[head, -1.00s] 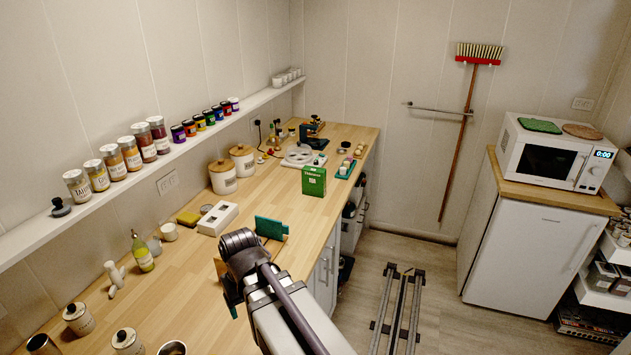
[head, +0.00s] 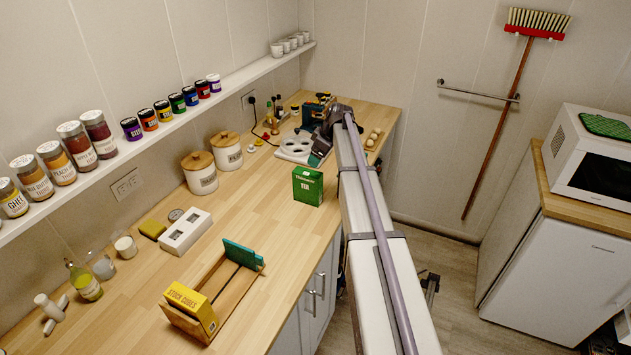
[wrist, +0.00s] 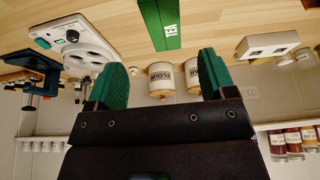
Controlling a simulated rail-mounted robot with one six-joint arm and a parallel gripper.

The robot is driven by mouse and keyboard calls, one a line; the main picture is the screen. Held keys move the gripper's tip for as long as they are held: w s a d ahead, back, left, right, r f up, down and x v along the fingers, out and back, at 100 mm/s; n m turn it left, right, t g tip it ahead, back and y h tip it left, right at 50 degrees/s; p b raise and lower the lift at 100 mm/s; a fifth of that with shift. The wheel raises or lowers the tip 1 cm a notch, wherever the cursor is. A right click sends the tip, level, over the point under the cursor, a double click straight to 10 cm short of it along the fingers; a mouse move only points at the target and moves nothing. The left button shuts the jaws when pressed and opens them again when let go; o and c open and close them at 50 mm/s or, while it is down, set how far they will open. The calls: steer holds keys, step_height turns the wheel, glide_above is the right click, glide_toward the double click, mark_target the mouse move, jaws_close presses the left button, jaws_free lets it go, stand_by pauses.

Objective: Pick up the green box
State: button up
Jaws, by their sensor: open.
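The green tea box (head: 308,186) stands upright on the wooden counter near its front edge. It also shows in the wrist view (wrist: 161,24) at the top, ahead of the space between my fingers. My gripper (wrist: 162,82) is open and empty, with green pads on both fingers. In the head view my gripper (head: 320,150) is beyond the green box, near the white tray with round holes. The box is apart from the fingers.
The white tray (head: 295,147) and two lidded canisters (head: 200,174) stand around the box. A wooden rack (head: 222,285) holds a yellow stock cubes box (head: 190,303) nearer to me. The counter between rack and green box is clear.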

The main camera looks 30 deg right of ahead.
mark_target(310, 173)
steer(key=b+x, duration=0.5)
steer(key=shift+s+f, duration=0.1)
steer(key=shift+f, duration=0.2)
steer(key=shift+a+f+b, duration=0.2)
steer(key=shift+a+b, duration=0.1)
steer(key=shift+r, duration=0.15)
steer(key=shift+f, duration=0.3)
steer(key=b+x, duration=0.4)
steer(key=x, duration=0.1)
steer(key=shift+r+b, duration=0.1)
steer(key=shift+b, duration=0.25)
steer(key=shift+r, duration=0.15)
steer(key=shift+f, duration=0.25)
steer(key=shift+c, duration=0.3)
